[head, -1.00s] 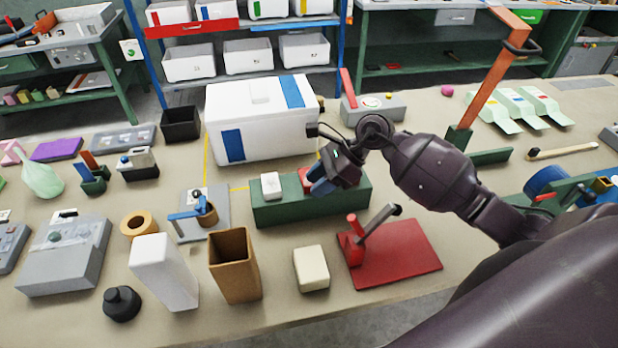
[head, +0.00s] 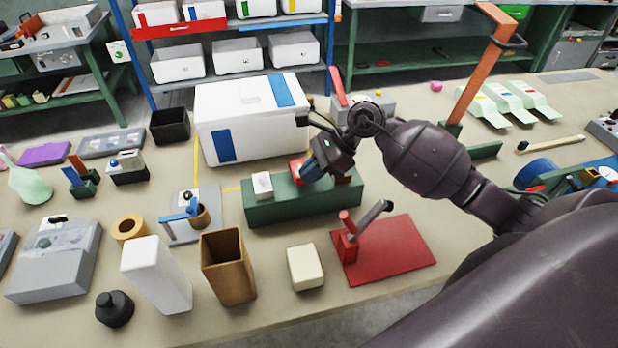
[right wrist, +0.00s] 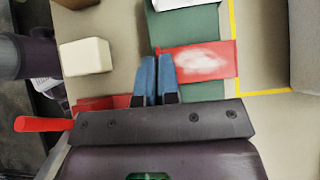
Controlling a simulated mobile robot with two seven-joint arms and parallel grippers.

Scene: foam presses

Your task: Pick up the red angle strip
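The red angle strip (head: 297,171) lies on the long green block in the head view, partly hidden by my right gripper. In the right wrist view the strip (right wrist: 205,60) shows a flat red face with a bright glare, and a thin red edge at its left end. My right gripper (head: 308,172) reaches down to it from the right. In the right wrist view its blue fingers (right wrist: 157,62) are nearly together, with that thin red edge between their tips. My left gripper is not in view.
The green block (head: 280,208) also bears a white block (head: 262,185). A big white box (head: 250,120) stands behind it. In front are a cream block (head: 305,268), a brown open box (head: 229,268) and a red plate (head: 400,255) with an upright lever.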

